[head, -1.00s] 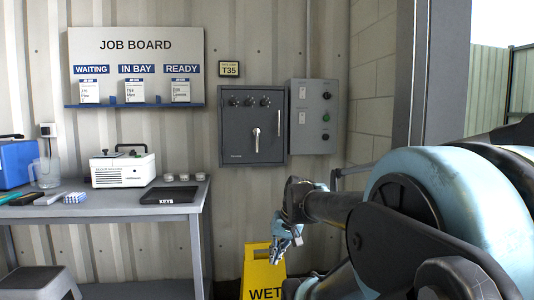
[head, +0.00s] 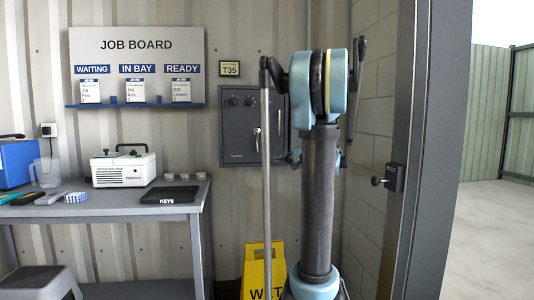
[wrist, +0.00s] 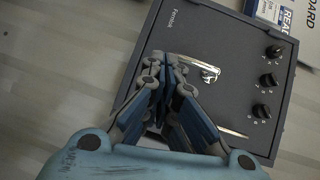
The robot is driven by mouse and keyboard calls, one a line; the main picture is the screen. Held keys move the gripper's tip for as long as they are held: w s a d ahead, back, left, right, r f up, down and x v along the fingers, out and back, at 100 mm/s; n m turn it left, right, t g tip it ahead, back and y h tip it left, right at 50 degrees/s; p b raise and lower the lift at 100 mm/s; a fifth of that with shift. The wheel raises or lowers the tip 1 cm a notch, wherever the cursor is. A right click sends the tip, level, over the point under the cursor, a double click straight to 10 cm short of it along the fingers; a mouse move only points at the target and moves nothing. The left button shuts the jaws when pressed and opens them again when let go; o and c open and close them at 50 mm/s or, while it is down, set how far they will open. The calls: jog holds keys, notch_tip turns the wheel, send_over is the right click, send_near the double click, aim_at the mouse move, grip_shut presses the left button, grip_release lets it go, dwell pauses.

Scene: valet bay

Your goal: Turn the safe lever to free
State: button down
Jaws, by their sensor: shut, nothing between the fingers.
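The dark grey safe (head: 232,150) hangs on the corrugated wall, its right part hidden behind my arm in the head view. Its silver lever (head: 257,141) points down from its pivot. The safe door (wrist: 205,40) appears turned in the wrist view, with the lever (wrist: 195,66) near the middle and three black dials (wrist: 267,79) to the right. My gripper (wrist: 166,68) is shut and empty. Its fingertips overlap the door just beside the lever's free end; I cannot tell whether they touch. In the head view the gripper is mostly hidden behind my arm.
A yellow wet-floor sign (head: 256,268) stands below the safe. A bench (head: 110,212) with a key tray (head: 170,196) and white case (head: 123,170) is at left. A bolt (head: 390,179) sits on the post at right. A job board (head: 135,45) hangs upper left.

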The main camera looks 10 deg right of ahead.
jog(key=w+d+r+m+t, duration=0.1)
jog(key=w+d+r+t, duration=0.1)
jog(key=w+d, duration=0.2)
jog(key=shift+d+r+m, duration=0.25)
jog(key=shift+d+m, duration=0.15)
jog(key=shift+d, duration=0.3)
jog(key=shift+s+a+x, duration=0.25)
jog(key=shift+a+x, duration=0.15)
jog(key=shift+x, duration=1.75)
jog(key=shift+s+a+x, duration=0.25)
jog(key=shift+a+x, duration=0.15)
jog(key=shift+x, duration=1.75)
jog(key=shift+s+a+x, duration=0.3)
jog(key=shift+a+x, duration=0.05)
jog(key=shift+x, duration=1.8)
jog(key=shift+d, duration=0.2)
